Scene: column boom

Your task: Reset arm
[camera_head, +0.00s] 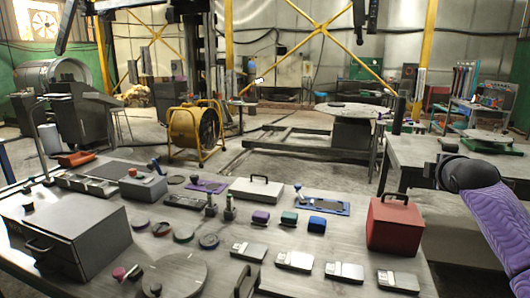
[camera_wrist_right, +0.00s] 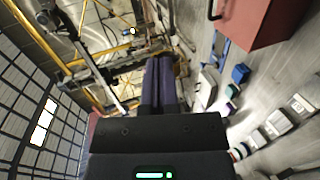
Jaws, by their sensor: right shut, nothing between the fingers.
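My right arm (camera_head: 490,205) comes in at the right edge of the head view, with a purple sleeve and a dark rounded joint, beside the workbench. My right gripper (camera_wrist_right: 165,62) shows in the wrist view. Its two dark fingers lie together with nothing between them, pointing out into the hall, clear of the bench objects. My left arm and left gripper are not seen in the head view.
The workbench (camera_head: 340,240) carries a red box (camera_head: 395,224), a large grey box (camera_head: 65,235), a white case (camera_head: 255,190), and several small blocks and discs. Another table (camera_head: 420,155) stands behind at the right. A yellow fan (camera_head: 194,130) stands beyond.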

